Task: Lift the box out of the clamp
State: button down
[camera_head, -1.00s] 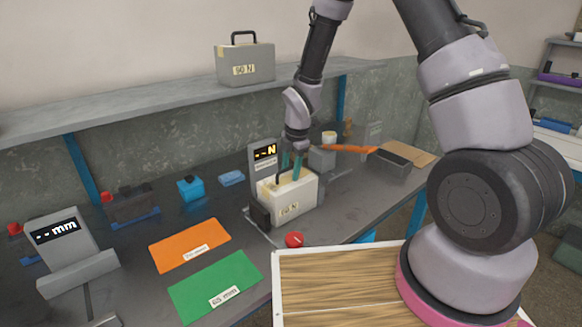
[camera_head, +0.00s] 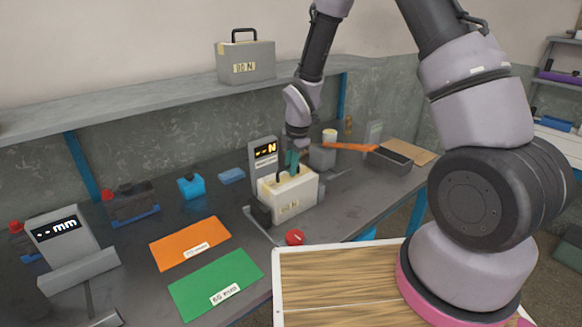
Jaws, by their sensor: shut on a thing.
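The box (camera_head: 291,196) is cream-coloured with a small label and a dark handle on top. It sits in the clamp, whose dark jaw (camera_head: 261,210) is against its left side. The clamp's grey display (camera_head: 265,153) stands behind it, showing dashes and "N". My gripper (camera_head: 291,168), with teal fingers, points down at the top of the box and is shut on its handle. The exact contact at the fingertips is too small to see. The far side of the clamp is hidden behind the box.
A red knob (camera_head: 294,237) is in front of the clamp. An orange mat (camera_head: 185,245) and a green mat (camera_head: 210,285) lie to the left. A grey tray (camera_head: 390,160) and an orange tool (camera_head: 350,147) are to the right. A shelf (camera_head: 150,108) with a grey case (camera_head: 246,62) runs above.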

jog(key=shift+r, duration=0.1)
dwell(0.7)
jog(key=shift+r, duration=5)
